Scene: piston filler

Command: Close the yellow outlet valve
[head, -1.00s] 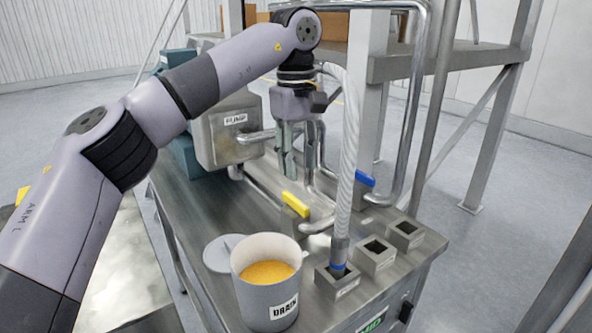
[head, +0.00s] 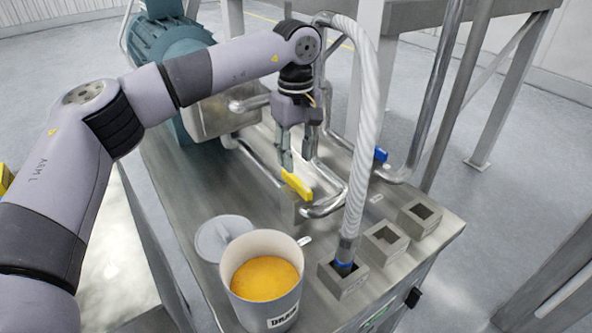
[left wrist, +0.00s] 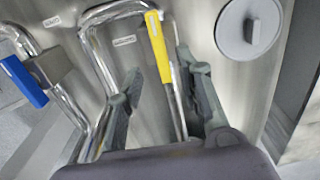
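The yellow outlet valve has a yellow lever handle (head: 297,186) on a steel pipe at the middle of the bench. My left gripper (head: 296,162) hangs fingers down just above and behind this handle. In the left wrist view the yellow handle (left wrist: 158,48) lies lengthwise between the two spread fingers of my left gripper (left wrist: 160,66), with a gap on each side. The fingers are open and hold nothing. I cannot tell the exact height between fingertips and handle. My right gripper does not show.
A drain bucket (head: 263,306) with orange liquid stands at the front, its grey lid (head: 223,238) beside it. A ribbed hose (head: 363,140) rises close right of my gripper to a square socket (head: 343,281). A blue valve handle (head: 381,155) is farther right.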

